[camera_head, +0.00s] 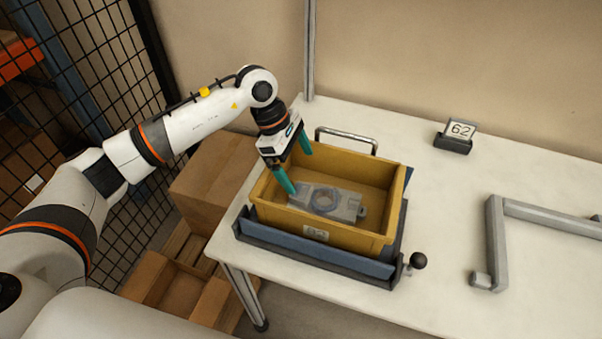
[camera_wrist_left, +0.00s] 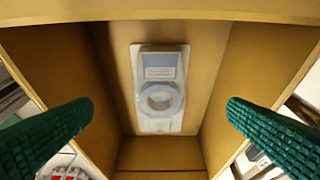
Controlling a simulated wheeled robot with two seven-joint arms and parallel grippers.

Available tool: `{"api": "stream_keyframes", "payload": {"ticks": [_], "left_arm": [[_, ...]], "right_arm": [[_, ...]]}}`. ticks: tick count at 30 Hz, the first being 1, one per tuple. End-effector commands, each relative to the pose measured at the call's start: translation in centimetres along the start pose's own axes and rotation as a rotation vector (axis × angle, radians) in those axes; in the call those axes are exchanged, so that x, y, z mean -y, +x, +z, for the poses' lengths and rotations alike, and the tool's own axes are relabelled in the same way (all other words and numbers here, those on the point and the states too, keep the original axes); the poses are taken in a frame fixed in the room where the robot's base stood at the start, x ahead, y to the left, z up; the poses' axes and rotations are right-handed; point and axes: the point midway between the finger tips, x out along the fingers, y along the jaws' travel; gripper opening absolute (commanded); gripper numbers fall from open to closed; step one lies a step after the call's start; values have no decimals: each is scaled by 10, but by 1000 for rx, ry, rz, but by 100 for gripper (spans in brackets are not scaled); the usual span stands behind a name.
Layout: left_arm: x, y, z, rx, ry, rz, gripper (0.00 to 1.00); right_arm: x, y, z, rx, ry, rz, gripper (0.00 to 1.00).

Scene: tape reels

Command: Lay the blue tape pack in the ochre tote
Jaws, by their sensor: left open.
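The ochre tote (camera_head: 378,239) sits on the table in a dark tray with a blue front. The blue tape pack (camera_head: 350,206), a pale flat pack with a bluish ring, lies inside on the tote's floor. In the left wrist view the pack (camera_wrist_left: 158,72) lies flat between the tote's walls (camera_wrist_left: 250,55). My left gripper (camera_head: 297,169) is over the tote's left part, its green fingers spread wide with nothing between them. In the left wrist view its fingers (camera_wrist_left: 155,130) are apart, and the pack lies beyond them, untouched. My right gripper is not in view.
A number sign "62" (camera_head: 459,131) stands at the back of the white table (camera_head: 450,220). A grey angled bar frame (camera_head: 495,240) lies at right. Cardboard boxes (camera_head: 212,180) and a black mesh fence (camera_head: 115,80) are at left.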

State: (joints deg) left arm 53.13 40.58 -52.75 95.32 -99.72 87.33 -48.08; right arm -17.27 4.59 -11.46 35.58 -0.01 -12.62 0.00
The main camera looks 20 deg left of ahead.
Motion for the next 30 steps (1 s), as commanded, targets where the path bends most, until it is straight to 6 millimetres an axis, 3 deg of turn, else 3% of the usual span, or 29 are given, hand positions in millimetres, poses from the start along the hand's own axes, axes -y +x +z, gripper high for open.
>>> {"api": "stream_keyframes", "payload": {"ticks": [3,12,18,30], "left_arm": [[1,-25,2,1,2,-6,97],[0,-78,1,-1,2,-1,97],[0,-88,0,0,1,2,97],[0,-88,0,0,1,2,97]], "right_arm": [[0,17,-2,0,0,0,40],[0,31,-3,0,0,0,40],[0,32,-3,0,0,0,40],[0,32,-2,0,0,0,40]]}}
